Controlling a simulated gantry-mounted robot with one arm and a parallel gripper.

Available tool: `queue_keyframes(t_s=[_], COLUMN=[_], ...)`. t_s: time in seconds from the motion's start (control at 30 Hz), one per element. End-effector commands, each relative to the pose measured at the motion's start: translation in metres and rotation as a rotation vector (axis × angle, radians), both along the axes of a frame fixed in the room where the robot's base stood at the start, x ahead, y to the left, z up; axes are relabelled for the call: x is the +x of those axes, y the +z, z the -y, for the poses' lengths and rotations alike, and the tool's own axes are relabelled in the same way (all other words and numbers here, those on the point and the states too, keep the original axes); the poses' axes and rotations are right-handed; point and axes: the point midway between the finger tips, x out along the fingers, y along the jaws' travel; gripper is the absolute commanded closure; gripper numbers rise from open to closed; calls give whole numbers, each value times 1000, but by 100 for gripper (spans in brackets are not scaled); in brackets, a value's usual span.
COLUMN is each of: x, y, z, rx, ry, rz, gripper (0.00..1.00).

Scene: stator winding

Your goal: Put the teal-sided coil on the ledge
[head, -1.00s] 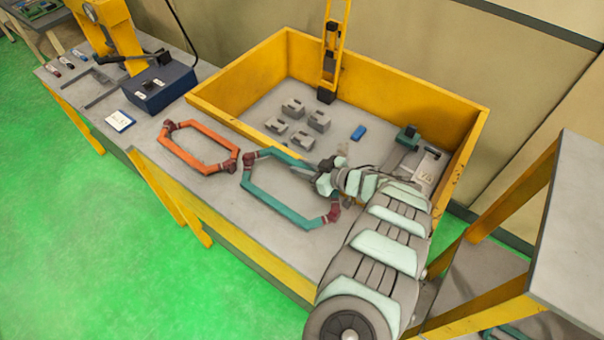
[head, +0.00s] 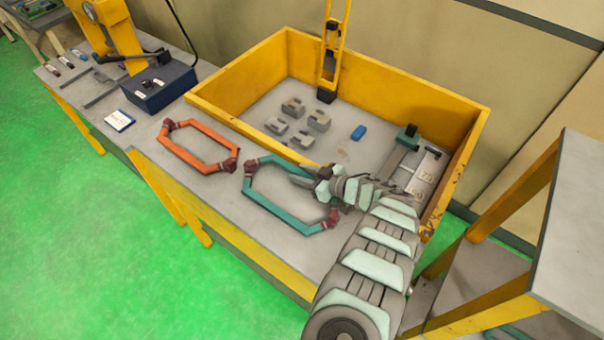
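The teal-sided coil (head: 280,213) is a long six-sided loop with dark red ends. It lies on or just above the grey strip (head: 225,203) in front of the yellow-walled bin; any small gap cannot be made out. That strip looks like the ledge. My gripper (head: 300,175) is at the coil's far side, over the bin's low front edge, pointing left. Its fingers and wrist hide part of the coil's far side. The fingers are too small to tell whether they grip the coil.
An orange-sided coil (head: 184,158) lies to the left on the same strip. The yellow bin (head: 235,75) holds several grey blocks (head: 293,107), a blue block (head: 359,132) and a teal-topped fixture (head: 408,135). A dark blue box (head: 160,90) stands at left. A shelf unit (head: 575,230) stands at right.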

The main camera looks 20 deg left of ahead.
Motion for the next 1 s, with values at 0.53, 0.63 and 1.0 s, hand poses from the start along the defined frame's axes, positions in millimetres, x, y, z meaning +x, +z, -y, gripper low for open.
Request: queue_keyframes(t_s=[0.53, 0.63, 1.0], x=[-10, -17, -38], y=[17, 26, 46], z=[33, 52, 100], rx=[1, 0, 0], ry=[-5, -6, -2], rz=[-2, 0, -3], gripper=[68, 68, 68])
